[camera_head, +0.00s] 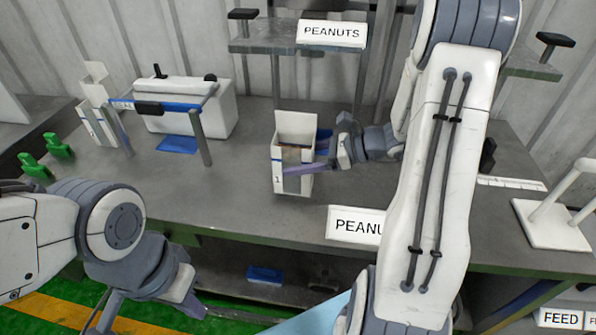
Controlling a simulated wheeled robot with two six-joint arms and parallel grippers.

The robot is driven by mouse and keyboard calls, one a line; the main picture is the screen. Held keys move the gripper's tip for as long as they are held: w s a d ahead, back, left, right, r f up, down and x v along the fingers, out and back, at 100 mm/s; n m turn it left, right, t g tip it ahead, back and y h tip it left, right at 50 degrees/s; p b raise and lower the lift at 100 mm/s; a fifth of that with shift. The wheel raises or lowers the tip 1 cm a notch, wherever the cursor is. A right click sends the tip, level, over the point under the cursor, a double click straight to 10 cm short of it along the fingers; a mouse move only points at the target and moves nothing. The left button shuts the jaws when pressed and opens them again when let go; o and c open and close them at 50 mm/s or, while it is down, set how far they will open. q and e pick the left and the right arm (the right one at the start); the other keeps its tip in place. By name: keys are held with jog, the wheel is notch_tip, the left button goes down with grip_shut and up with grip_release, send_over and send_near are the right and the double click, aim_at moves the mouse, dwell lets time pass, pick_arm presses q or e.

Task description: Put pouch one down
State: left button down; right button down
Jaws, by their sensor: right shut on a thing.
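Pouch one (281,153) is a white, open-topped pouch with a small "1" low on its front and a dark window showing brownish contents. It is upright over the middle of the grey bench (232,185). I cannot tell whether its base touches the bench. My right gripper (308,167) comes from the right and is shut on the pouch, one finger across its front. My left gripper (150,318) is low at the left, in front of the bench, with its fingers spread and nothing visible between them. Its fingertips are partly cut off by the frame edge.
A white sealing machine (185,110) with a blue bar marked SEAL stands at the back left, another white pouch (97,118) beside it. Green pieces (46,158) are at the far left. A PEANUTS shelf (262,46) is above. A white stand (548,225) is at the right.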

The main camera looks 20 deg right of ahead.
jog(key=shift+f, duration=1.85)
jog(key=shift+f, duration=0.2)
grip_release()
jog(key=shift+r, duration=0.3)
jog(key=v, duration=1.2)
jog(key=shift+b, duration=0.3)
jog(key=shift+f, duration=0.1)
